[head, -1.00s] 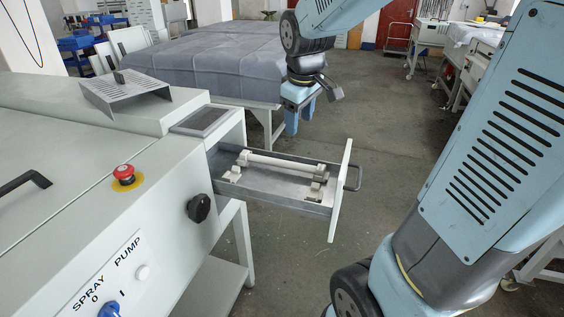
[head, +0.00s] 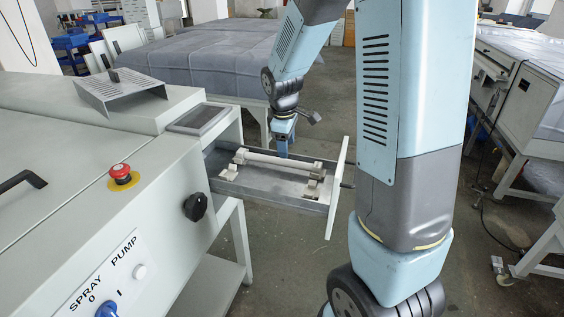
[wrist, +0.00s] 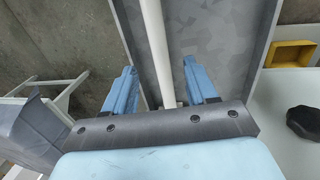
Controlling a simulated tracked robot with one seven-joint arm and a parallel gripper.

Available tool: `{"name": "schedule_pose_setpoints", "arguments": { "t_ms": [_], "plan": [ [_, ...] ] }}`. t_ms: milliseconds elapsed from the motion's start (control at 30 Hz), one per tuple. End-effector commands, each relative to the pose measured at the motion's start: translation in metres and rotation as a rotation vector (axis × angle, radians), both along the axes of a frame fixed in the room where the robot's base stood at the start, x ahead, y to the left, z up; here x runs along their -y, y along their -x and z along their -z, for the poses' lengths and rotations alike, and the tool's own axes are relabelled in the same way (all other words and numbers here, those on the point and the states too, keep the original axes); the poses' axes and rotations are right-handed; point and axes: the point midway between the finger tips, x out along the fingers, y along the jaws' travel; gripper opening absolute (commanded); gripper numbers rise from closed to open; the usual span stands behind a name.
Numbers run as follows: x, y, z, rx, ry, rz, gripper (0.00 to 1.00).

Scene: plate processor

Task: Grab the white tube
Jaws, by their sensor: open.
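The white tube (head: 278,160) lies in the open drawer (head: 250,190), resting on light-coloured holders at its ends. It also shows in the wrist view (wrist: 154,40), running up the picture from between my fingers. My gripper (head: 284,148) is open and points down over the far side of the drawer. In the wrist view my gripper (wrist: 158,68) has one blue finger on each side of the tube's line. The fingers look apart from the tube; their height above it is hard to judge.
The drawer's front panel (head: 340,190) stands up at its right end. The machine body with a black knob (head: 195,207) and red emergency button (head: 121,174) is at the left. A cloth-covered table (head: 200,60) stands behind. Open floor lies right of the drawer.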

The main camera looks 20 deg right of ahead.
Motion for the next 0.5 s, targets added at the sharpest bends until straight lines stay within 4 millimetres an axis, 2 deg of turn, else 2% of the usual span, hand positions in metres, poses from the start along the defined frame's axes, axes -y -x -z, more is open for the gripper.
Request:
{"name": "schedule_pose_setpoints", "arguments": {
  "t_ms": [100, 367, 500],
  "plan": [
    [0.001, -0.002, 0.013, -0.003, 0.0, 0.0, 0.57],
    [0.003, -0.004, 0.026, -0.001, 0.0, 0.001, 0.57],
    [0.003, -0.008, 0.044, -0.004, 0.0, 0.002, 0.57]
  ]
}}
